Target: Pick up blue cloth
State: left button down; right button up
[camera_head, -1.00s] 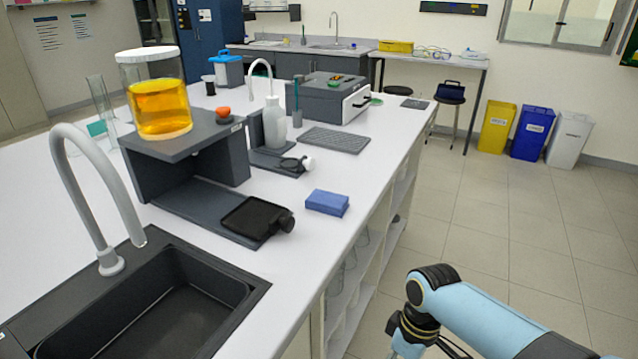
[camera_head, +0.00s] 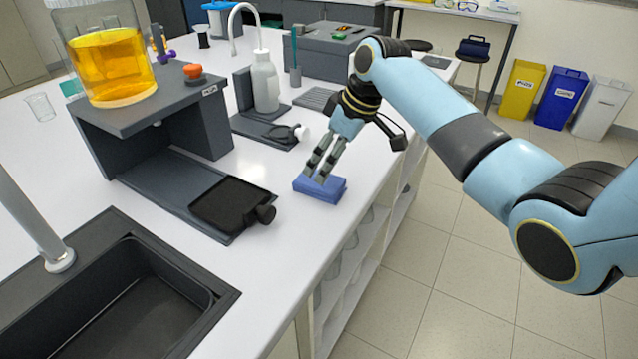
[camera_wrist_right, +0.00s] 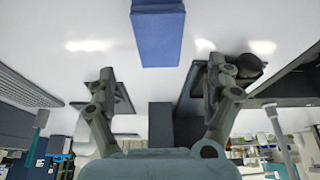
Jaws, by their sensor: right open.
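The blue cloth (camera_head: 320,189) is a folded block lying on the white bench top near its right edge. It also shows at the top middle of the right wrist view (camera_wrist_right: 158,36). My right gripper (camera_head: 315,175) is open above the cloth, its fingers pointing down and hiding part of it in the head view. In the right wrist view the open fingers (camera_wrist_right: 165,80) stand wide apart, and no part of the cloth is between them. I cannot tell the exact gap between the fingertips and the cloth. My left gripper is not in view.
A dark stand with a black tray (camera_head: 232,204) lies left of the cloth, below a platform holding a jar of orange liquid (camera_head: 110,65). A white bottle (camera_head: 265,82) stands behind. A black sink (camera_head: 130,300) is at front left. The bench's right edge is close to the cloth.

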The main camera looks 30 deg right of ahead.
jog(key=x, duration=0.6)
jog(key=shift+s+d+f, duration=0.15)
jog(key=shift+f, duration=0.35)
jog(key=shift+c, duration=0.4)
jog(key=c, duration=1.1)
